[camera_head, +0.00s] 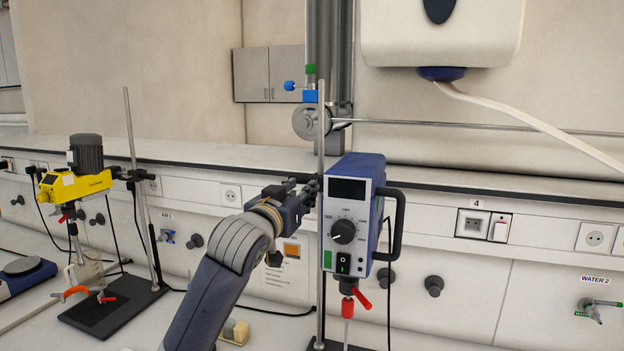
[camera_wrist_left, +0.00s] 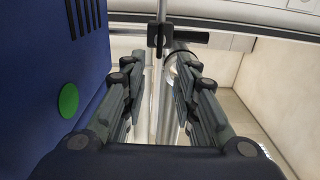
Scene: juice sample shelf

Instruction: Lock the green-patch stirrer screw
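The stirrer with the green patch is a blue box (camera_head: 354,215) with a grey front panel and dial, beside a vertical rod (camera_head: 321,120). A green rectangle (camera_head: 327,259) marks its front. In the left wrist view its blue side (camera_wrist_left: 40,60) carries a round green patch (camera_wrist_left: 68,100). My left gripper (camera_head: 310,189) is at the stirrer's left, close to the rod. In the wrist view the left gripper (camera_wrist_left: 159,65) is open, with the rod showing between its fingers. A black clamp piece (camera_wrist_left: 158,40) sits on the rod beyond the fingertips. I cannot clearly make out the screw.
A yellow stirrer (camera_head: 75,184) on its own stand is at the left. A white dispenser (camera_head: 443,35) with a hose hangs at upper right. A wall ledge (camera_head: 230,157) runs behind. A small block (camera_head: 235,331) lies on the bench.

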